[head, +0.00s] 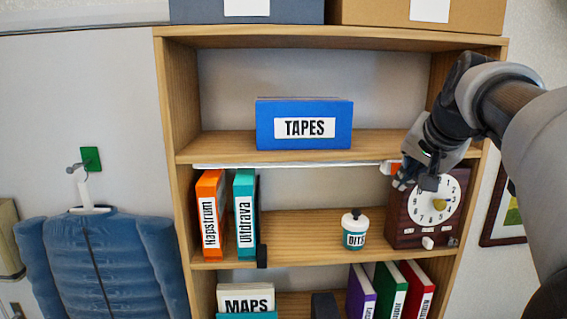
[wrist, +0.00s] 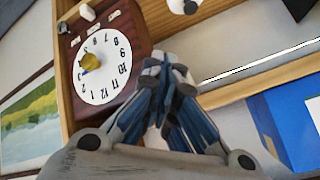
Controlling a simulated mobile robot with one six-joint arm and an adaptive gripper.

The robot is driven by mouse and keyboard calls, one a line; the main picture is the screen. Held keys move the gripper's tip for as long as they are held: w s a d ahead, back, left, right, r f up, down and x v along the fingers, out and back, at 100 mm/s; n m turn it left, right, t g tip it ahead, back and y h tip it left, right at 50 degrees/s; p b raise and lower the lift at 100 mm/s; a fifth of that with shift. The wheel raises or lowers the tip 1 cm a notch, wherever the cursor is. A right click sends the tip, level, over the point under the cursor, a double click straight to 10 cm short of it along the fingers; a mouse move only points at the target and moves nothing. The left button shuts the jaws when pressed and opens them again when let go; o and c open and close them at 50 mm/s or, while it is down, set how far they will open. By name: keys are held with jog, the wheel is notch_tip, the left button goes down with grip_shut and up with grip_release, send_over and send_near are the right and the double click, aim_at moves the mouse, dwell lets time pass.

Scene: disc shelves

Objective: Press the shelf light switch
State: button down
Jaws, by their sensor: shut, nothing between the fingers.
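A thin light strip (head: 285,165) runs under the shelf board that carries the TAPES box, and it also shows in the wrist view (wrist: 262,62). A small orange and white block (head: 388,168), which looks like the switch, sits at the strip's right end. My gripper (head: 401,183) is shut and empty, with its fingertips just right of and slightly below that block. I cannot tell whether they touch it. In the wrist view my closed gripper (wrist: 166,62) is in the middle, and the block is not visible there.
A dark red timer box (head: 402,232) with a white dial and yellow knob stands close below my gripper. A DITS bottle (head: 355,228) stands left of it. The blue TAPES box (head: 303,123) is on the shelf above. Orange (head: 211,215) and teal (head: 244,212) binders stand at left.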

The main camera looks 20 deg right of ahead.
jog(key=shift+s, duration=0.4)
